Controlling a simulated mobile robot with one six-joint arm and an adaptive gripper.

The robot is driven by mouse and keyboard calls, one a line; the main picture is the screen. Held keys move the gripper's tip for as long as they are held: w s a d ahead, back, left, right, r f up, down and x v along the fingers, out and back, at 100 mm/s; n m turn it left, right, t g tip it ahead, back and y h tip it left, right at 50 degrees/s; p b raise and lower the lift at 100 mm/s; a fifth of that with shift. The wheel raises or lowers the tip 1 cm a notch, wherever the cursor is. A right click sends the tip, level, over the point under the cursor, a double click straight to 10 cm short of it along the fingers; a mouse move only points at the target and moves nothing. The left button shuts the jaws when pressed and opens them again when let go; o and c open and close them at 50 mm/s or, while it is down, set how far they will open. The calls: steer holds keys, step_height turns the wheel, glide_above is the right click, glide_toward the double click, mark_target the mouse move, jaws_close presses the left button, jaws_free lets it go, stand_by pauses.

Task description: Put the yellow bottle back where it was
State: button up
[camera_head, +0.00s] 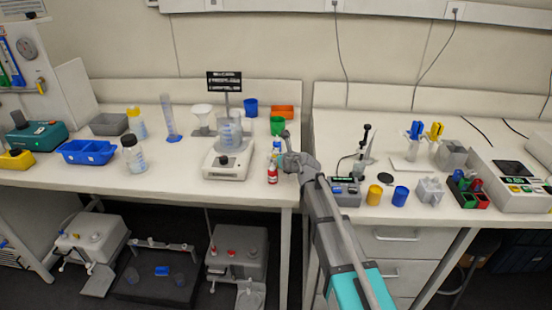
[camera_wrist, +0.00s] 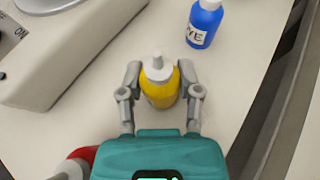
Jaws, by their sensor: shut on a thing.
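The yellow bottle (camera_wrist: 160,92) with a white nozzle cap is upright between the two fingers of my gripper (camera_wrist: 160,74) in the wrist view. The fingers are shut on its sides. I cannot tell whether its base touches the table. In the head view my gripper (camera_head: 287,160) is over the front right part of the left table, and the yellow bottle is mostly hidden there. A blue bottle (camera_wrist: 204,22) with a partly visible label stands beyond it to the right in the wrist view. A red bottle (camera_head: 272,174) stands just left of my gripper.
A scale-like device (camera_head: 226,163) with a beaker on it stands left of the bottles. The table's right edge and a gap to the right-hand table are close by.

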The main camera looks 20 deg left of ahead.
steer(key=o, duration=1)
steer(key=shift+f, duration=0.1)
steer(key=shift+r, duration=0.25)
steer(key=p+v, duration=0.5)
steer(key=v, duration=0.7)
steer(key=shift+s+f, duration=0.1)
